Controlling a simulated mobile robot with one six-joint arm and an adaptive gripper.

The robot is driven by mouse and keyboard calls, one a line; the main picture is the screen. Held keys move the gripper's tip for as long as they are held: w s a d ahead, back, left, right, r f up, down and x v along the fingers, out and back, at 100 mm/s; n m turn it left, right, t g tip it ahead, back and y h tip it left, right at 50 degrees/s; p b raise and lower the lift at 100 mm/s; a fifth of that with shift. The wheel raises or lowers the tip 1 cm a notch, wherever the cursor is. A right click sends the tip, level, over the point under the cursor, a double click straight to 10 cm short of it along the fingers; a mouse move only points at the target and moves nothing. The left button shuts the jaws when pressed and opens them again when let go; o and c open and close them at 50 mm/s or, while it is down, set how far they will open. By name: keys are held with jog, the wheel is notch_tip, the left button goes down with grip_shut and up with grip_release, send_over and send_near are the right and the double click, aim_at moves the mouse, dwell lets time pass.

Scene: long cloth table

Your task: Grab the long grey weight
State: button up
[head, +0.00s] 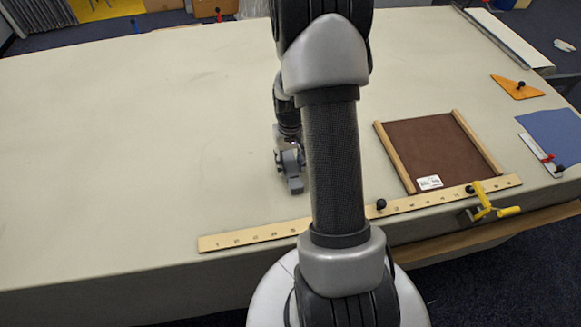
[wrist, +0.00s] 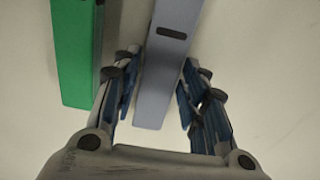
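The long grey weight (wrist: 167,60) lies lengthwise in the wrist view, with a dark slot on its top. My gripper (wrist: 160,65) is open, with one finger on each side of the weight. A gap shows between the weight and the right finger; the left finger is very close to it, and I cannot tell if they touch. In the head view my gripper (head: 289,162) is low over the table, partly hidden by my arm. The weight cannot be made out clearly there.
A green bar (wrist: 74,50) lies left of the weight, close against the outside of the left finger. In the head view a long wooden ruler (head: 250,235) runs along the near edge, and a brown board (head: 425,145) lies right. The table's left side is clear.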

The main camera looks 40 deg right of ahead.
grip_shut()
jog(key=shift+r, duration=0.15)
dwell(0.6)
